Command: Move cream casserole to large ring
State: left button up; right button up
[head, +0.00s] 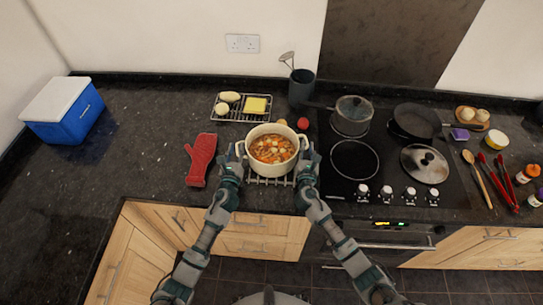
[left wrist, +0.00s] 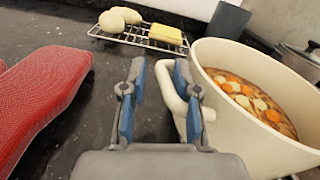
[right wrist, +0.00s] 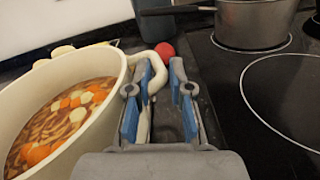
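The cream casserole (head: 272,157), full of soup, stands upright on a wire rack (head: 270,181) left of the hob. It also shows in the left wrist view (left wrist: 235,128) and right wrist view (right wrist: 75,140). My left gripper (head: 238,157) is open at its left handle (left wrist: 168,85), which lies against the right finger, partly hidden. My right gripper (head: 306,160) is open at the other handle (right wrist: 156,70), which shows between the fingers, nearer the left one. The large ring (head: 354,160) is the bare white-outlined circle at the hob's front left; it also shows in the right wrist view (right wrist: 290,95).
A lidded saucepan (head: 351,116) stands behind the ring; a frying pan (head: 416,121) and a lid (head: 425,164) are to its right. A utensil pot (head: 301,88) and small red item (head: 303,123) stand behind the casserole. A red mitt (head: 201,159) lies left.

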pick_arm(q)
jog(key=shift+c, duration=1.1)
pick_arm(e)
jog(key=shift+d, duration=0.1)
jog(key=shift+c, duration=1.4)
pick_arm(q)
jog(key=shift+d, duration=0.2)
grip_shut()
pick_arm(e)
jog(key=shift+d, duration=0.2)
grip_shut()
pick_arm(q)
jog(key=shift+d, duration=0.2)
pick_arm(e)
jog(key=shift+d+f, duration=0.1)
jog(key=shift+d, duration=0.2)
